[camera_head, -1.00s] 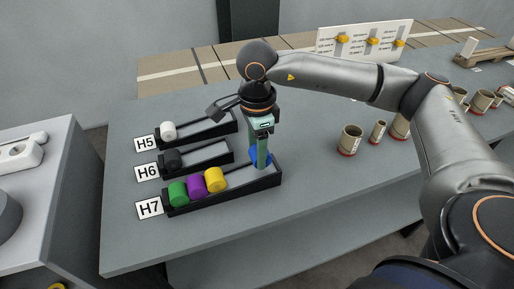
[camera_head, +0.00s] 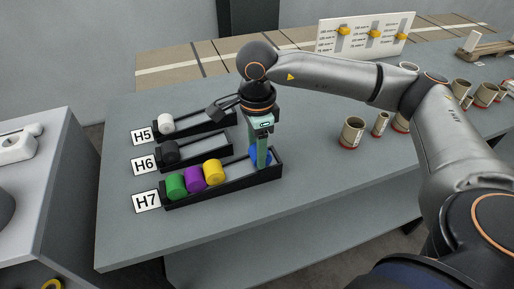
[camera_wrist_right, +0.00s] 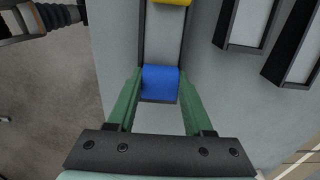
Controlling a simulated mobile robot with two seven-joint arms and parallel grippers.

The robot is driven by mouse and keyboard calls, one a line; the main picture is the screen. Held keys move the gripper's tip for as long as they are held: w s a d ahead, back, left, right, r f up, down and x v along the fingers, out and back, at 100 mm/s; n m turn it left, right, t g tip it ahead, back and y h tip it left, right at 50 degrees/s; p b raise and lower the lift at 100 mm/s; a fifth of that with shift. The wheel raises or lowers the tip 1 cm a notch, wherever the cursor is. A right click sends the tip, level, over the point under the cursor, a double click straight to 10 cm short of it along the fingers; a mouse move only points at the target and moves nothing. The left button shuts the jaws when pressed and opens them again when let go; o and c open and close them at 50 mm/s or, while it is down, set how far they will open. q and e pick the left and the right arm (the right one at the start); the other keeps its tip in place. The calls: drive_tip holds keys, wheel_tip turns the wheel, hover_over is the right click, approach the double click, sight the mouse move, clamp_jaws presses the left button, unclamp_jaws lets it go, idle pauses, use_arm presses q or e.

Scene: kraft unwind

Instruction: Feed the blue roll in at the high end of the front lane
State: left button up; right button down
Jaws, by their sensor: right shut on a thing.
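The blue roll (camera_head: 256,158) is between the green fingers of my right gripper (camera_head: 262,160), at the right end of the front lane, H7 (camera_head: 233,190). The right wrist view shows the blue roll (camera_wrist_right: 160,83) between both fingertips (camera_wrist_right: 159,98), inside or just above the lane channel; I cannot tell if it touches the floor. H7 also holds a green roll (camera_head: 176,186), a purple roll (camera_head: 195,179) and a yellow roll (camera_head: 214,172) in a row at its left end. A gap of bare lane lies between yellow and blue.
Several brown cores (camera_head: 352,132) stand on the table to the right. A gauge board (camera_head: 365,35) stands at the back.

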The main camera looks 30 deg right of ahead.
drive_tip(key=shift+c, duration=1.8)
unclamp_jaws()
drive_tip(key=o, duration=0.4)
drive_tip(key=shift+c, duration=0.2)
drive_tip(key=shift+r+p, duration=0.3)
drive_tip(key=shift+r, duration=0.2)
wheel_tip(320, 180, up, 8)
drive_tip(key=p, duration=0.5)
drive_tip(key=shift+f, duration=0.15)
drive_tip(key=shift+f, duration=0.1)
idle(0.3)
